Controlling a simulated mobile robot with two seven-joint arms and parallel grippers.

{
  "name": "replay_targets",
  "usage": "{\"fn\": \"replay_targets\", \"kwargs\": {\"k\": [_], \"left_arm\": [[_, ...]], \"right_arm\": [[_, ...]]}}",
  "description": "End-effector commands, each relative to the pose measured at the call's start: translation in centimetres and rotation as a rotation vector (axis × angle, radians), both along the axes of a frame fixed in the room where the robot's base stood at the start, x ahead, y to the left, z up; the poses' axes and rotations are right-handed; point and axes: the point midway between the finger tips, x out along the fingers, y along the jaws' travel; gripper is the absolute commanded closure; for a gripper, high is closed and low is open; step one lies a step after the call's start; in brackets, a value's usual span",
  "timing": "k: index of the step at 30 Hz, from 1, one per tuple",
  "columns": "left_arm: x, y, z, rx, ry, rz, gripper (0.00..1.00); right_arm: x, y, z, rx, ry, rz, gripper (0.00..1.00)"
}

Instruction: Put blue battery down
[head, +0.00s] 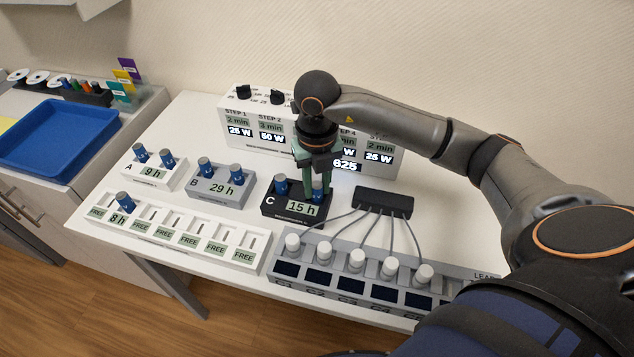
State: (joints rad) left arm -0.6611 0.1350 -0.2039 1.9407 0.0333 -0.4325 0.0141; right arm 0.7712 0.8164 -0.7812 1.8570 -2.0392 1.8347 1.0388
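My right gripper (317,190) points down at the right end of the black holder C (270,207), its green fingers reaching the holder's top. A blue battery (281,185) stands upright in C's left slot, beside the fingers. C's display reads 15 h. Two blue batteries (167,158) stand in the white holder A (145,180), and two more (236,172) in the grey holder B (210,192). My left gripper is not in view.
A white rack (172,238) holds one blue battery (125,202) at its 8 h slot; several slots read FREE. A grey panel (265,272) with white-capped posts and cables from a black block (384,202) is close right. A white step panel (237,120) stands behind.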

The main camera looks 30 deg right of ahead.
Motion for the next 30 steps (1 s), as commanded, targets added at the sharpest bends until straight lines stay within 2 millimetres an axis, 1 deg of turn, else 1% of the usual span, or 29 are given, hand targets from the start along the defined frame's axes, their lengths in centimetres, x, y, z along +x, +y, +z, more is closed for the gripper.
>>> {"fn": "replay_targets", "kwargs": {"k": [1, 8, 15, 19, 23, 30], "left_arm": [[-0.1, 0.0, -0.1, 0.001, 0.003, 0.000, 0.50], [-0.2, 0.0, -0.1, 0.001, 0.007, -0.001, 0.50], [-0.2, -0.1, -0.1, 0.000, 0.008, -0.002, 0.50], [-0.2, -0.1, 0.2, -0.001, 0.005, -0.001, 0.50], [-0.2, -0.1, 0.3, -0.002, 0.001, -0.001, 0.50], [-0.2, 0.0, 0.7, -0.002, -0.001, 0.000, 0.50]], "right_arm": [[0.0, 0.0, 0.0, 0.000, 0.000, 0.000, 0.66], [0.0, 0.0, 0.0, 0.000, 0.000, -0.001, 0.40], [0.0, 0.0, 0.1, 0.000, 0.000, -0.001, 0.40], [0.1, 0.0, 0.9, 0.001, -0.002, 0.000, 0.40], [0.1, 0.0, 3.1, 0.001, -0.007, 0.002, 0.40], [0.1, 0.0, 8.7, 0.000, -0.005, 0.000, 0.40]]}}
